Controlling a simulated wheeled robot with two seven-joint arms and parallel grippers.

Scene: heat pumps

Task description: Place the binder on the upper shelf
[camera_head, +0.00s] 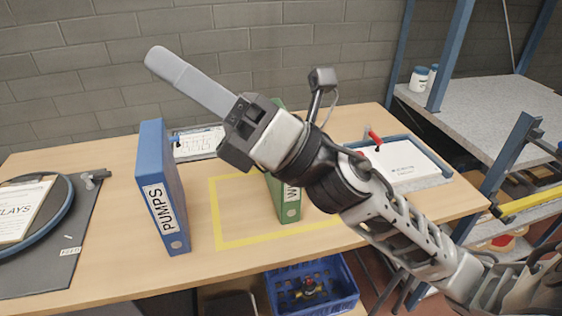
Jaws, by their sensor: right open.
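A blue binder (163,190) labelled PUMPS stands upright on the wooden table, left of the yellow taped outline. A green binder (289,205) stands upright inside the outline, and my right arm hides much of it. My right gripper (163,64) comes in from the right and is open and empty. Its fingers point to the upper left, above and behind the blue binder, apart from both binders. Blue-framed shelving stands at the right, with a grey upper board (505,105) and lower boards partly cut off. My left gripper is out of view.
A clipboard (197,143) lies behind the blue binder. A blue tray with papers (405,163) is at the table's right. White jars (418,79) stand on the shelving. A blue crate (330,298) sits below the table. A round blue-rimmed item (62,215) lies at the left.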

